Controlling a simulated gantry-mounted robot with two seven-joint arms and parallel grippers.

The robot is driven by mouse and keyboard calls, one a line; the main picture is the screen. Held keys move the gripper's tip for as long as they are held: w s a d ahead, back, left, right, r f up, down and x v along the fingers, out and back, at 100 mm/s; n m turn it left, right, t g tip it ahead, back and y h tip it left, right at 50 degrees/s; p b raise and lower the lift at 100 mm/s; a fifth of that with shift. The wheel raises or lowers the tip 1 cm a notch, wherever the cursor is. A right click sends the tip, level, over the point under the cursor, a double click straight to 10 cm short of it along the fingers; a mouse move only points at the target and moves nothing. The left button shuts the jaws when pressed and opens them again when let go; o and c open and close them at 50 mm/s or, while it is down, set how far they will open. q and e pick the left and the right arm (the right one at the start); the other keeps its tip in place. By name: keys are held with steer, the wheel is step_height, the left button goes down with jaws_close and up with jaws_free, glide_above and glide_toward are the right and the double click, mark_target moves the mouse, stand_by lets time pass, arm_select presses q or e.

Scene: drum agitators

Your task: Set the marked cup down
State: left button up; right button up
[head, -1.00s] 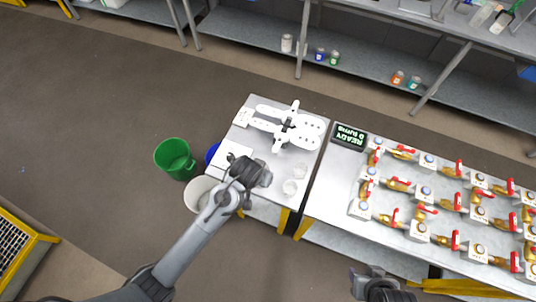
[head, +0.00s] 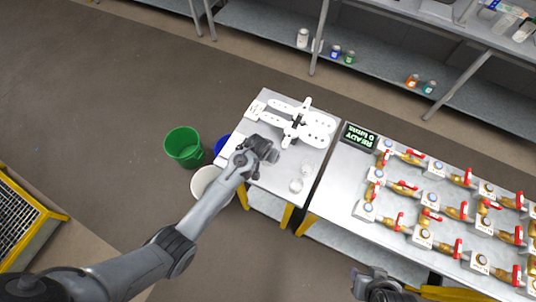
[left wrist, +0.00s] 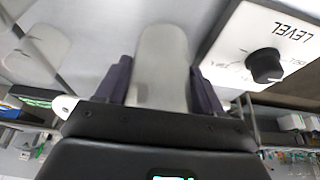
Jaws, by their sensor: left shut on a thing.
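My left gripper (head: 268,152) is over the small steel table, just in front of the white drum agitator (head: 296,126). No mark shows on the cup from this side. The held cup is largely hidden by the gripper in the head view.
A white box marked LEVEL with a black knob (left wrist: 265,65) is close to the gripper. A display (head: 360,137) and several red-handled valves (head: 408,188) occupy the right bench. Green (head: 184,147) and white (head: 207,182) bins stand left of the table.

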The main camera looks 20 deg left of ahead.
arm_select(q)
steer(key=shift+f, duration=0.45)
steer(key=shift+f, duration=0.2)
steer(key=o, duration=1.1)
steer(key=shift+r, duration=0.1)
steer(key=v, duration=1.2)
steer(key=s+a, duration=0.2)
steer(key=s, duration=1)
steer(key=shift+s+a, duration=0.25)
steer(key=shift+s, duration=0.05)
steer(key=shift+m+g, duration=0.4)
steer(key=shift+m, duration=0.1)
steer(key=s+r, duration=0.1)
steer(key=s, duration=0.3)
steer(key=s+a+r, duration=0.1)
steer(key=s+r, duration=0.1)
steer(key=s, duration=0.2)
steer(key=s+r, duration=0.2)
steer(key=s, duration=0.2)
steer(key=shift+s+a, duration=0.1)
steer(key=shift+a, duration=0.2)
